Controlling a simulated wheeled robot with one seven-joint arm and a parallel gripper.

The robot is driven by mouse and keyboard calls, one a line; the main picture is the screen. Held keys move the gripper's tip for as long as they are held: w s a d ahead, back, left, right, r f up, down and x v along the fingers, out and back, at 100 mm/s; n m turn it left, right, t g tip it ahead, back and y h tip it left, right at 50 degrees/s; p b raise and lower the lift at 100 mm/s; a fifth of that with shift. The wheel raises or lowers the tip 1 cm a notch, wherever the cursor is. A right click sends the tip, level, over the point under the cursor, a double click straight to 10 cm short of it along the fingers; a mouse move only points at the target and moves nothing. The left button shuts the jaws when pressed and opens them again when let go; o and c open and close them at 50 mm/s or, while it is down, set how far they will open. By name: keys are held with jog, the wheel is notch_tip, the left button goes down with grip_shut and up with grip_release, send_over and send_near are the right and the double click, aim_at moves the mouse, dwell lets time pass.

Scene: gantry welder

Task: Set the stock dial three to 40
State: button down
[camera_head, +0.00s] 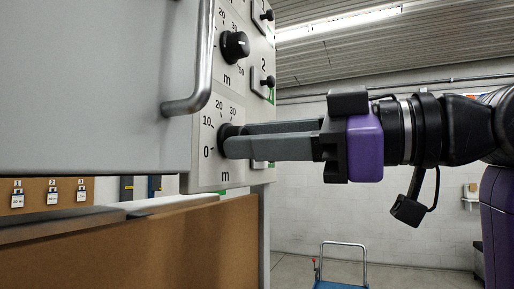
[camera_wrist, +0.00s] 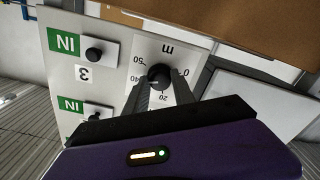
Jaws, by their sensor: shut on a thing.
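Stock dial three is a black round knob (camera_head: 228,130) on the lower part of a pale panel, with a printed scale and an "m" below it. In the wrist view, upside down, the knob (camera_wrist: 159,73) sits beside the "3" label, with 0, 20, 40 and 50 around it. My gripper (camera_head: 227,143) reaches in from the right, its two grey fingers shut on the knob. In the wrist view the fingertips (camera_wrist: 162,84) lie on either side of it. The fingers hide part of the knob and scale, and I cannot read its setting surely.
Another black dial (camera_head: 235,45) sits above. Small black knobs (camera_wrist: 94,55) with green "IN" labels stand beside the dials. A metal handle (camera_head: 203,70) on a grey door juts out left of the dials. A brown board (camera_head: 190,245) is below. Open room lies right, with a blue trolley (camera_head: 342,284).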

jog(key=shift+n, duration=0.6)
jog(key=c, duration=1.1)
grip_release()
jog(key=shift+o, duration=0.2)
jog(key=b+v, duration=0.2)
jog(key=v, duration=0.6)
jog(key=shift+r, duration=0.15)
